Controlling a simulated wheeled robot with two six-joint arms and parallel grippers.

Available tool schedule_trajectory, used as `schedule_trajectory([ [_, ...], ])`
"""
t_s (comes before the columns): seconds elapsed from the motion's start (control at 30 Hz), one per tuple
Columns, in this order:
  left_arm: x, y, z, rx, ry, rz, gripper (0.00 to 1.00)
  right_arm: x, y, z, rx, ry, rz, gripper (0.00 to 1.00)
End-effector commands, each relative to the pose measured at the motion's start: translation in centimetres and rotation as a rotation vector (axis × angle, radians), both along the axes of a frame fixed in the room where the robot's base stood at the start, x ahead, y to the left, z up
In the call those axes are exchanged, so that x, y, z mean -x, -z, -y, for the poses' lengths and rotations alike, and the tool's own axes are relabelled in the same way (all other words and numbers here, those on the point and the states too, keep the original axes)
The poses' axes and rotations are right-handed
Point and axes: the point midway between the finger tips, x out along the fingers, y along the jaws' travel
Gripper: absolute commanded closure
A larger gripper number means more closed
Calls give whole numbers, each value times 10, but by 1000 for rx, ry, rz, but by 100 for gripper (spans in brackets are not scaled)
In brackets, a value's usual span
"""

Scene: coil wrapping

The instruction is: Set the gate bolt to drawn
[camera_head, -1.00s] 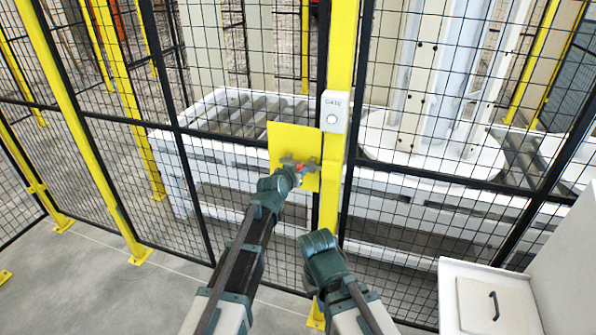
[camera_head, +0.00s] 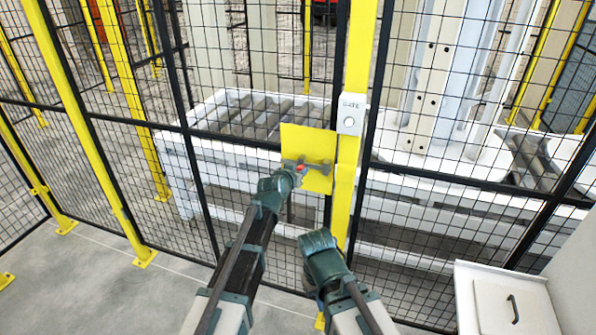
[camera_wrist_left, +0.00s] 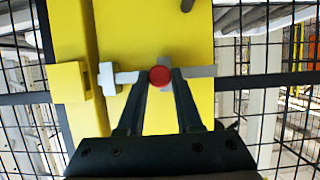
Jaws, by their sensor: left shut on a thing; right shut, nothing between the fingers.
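The gate bolt is a grey bar with a red knob (camera_head: 299,167) on a yellow plate (camera_head: 307,143) beside the yellow gate post (camera_head: 356,60). My left gripper (camera_head: 294,170) is shut on the red knob. In the left wrist view the knob (camera_wrist_left: 160,75) sits between its fingertips, and the grey bar (camera_wrist_left: 200,72) runs level behind it. A grey guide (camera_wrist_left: 107,78) stands near the plate's post-side edge. A gap shows between this guide and the yellow keeper (camera_wrist_left: 70,82), with no bar seen across it. My right gripper (camera_head: 317,242) is shut and empty, lower down, apart from the gate.
A white box marked GATE (camera_head: 352,113) is on the post. Black mesh fencing (camera_head: 240,190) spans the front, with a white roller conveyor (camera_head: 260,115) behind it. A white cabinet with a handle (camera_head: 512,308) stands at lower right. Grey floor (camera_head: 90,285) is clear at lower left.

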Motion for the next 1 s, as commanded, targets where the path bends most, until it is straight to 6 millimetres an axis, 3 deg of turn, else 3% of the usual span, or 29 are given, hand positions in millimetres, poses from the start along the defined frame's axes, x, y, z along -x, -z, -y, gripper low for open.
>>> schedule_trajectory([
  [0.23,-2,0,-6,-6,-8,4,100,0,0,0,0,1,0,100],
  [0.27,-2,0,-7,-6,-9,4,64,0,0,0,0,1,0,100],
  [0.4,-2,0,-6,-6,-8,4,39,0,0,0,0,0,0,100],
  [0.77,0,-1,-5,-4,-6,2,37,0,-1,0,0,0,0,100],
  [1.0,17,-9,-10,-4,-6,2,37,0,-9,0,0,0,0,100],
])
